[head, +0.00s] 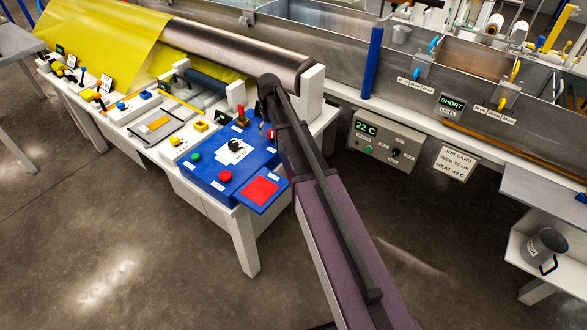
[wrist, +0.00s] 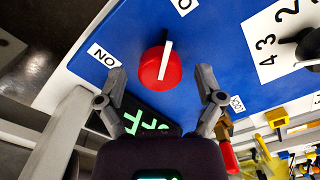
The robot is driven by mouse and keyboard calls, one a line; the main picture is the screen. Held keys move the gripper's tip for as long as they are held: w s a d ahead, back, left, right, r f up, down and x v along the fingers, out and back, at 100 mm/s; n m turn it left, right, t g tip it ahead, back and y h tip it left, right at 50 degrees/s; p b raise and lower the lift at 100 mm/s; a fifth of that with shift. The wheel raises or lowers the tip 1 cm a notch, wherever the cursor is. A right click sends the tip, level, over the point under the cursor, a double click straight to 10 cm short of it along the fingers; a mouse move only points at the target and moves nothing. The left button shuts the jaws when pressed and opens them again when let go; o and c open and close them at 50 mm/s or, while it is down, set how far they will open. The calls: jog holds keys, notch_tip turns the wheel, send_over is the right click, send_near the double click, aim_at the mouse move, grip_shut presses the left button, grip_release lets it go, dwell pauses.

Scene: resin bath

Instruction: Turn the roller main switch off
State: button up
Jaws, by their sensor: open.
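The main switch is a red round knob (wrist: 150,66) with a white pointer bar, set in the blue panel (wrist: 115,20) in the wrist view. The bar runs nearly up and down in that picture. A label reading "NO" or "ON" (wrist: 103,55) is to its left; another label (wrist: 183,5) is cut off at the top edge. My gripper (wrist: 161,73) is open, with one finger on each side of the knob; contact cannot be told. In the head view my gripper (head: 267,86) is over the right side of the blue box (head: 207,180); my arm mostly hides the knob.
A green-lettered display (wrist: 150,122) is partly hidden between my fingers. A black dial knob (head: 235,145), a green button (head: 195,157), a red button (head: 225,176) and a red square pad (head: 261,190) share the box. A large roller (head: 240,52) stands behind it.

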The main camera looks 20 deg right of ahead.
aim_at(271, 131)
jog(key=n, duration=1)
jog(key=shift+a, duration=0.1)
notch_tip(271, 131, up, 14)
jog(key=p, duration=1.4)
jog(key=s+f+m+b, duration=0.2)
jog(key=s+m, duration=0.3)
jog(key=s, duration=0.8)
jog(key=s+f+m+b, duration=0.3)
jog(key=s+m, duration=0.2)
jog(key=s, duration=0.9)
jog(key=shift+s+f, duration=0.2)
jog(key=shift+f, duration=0.05)
dwell(0.7)
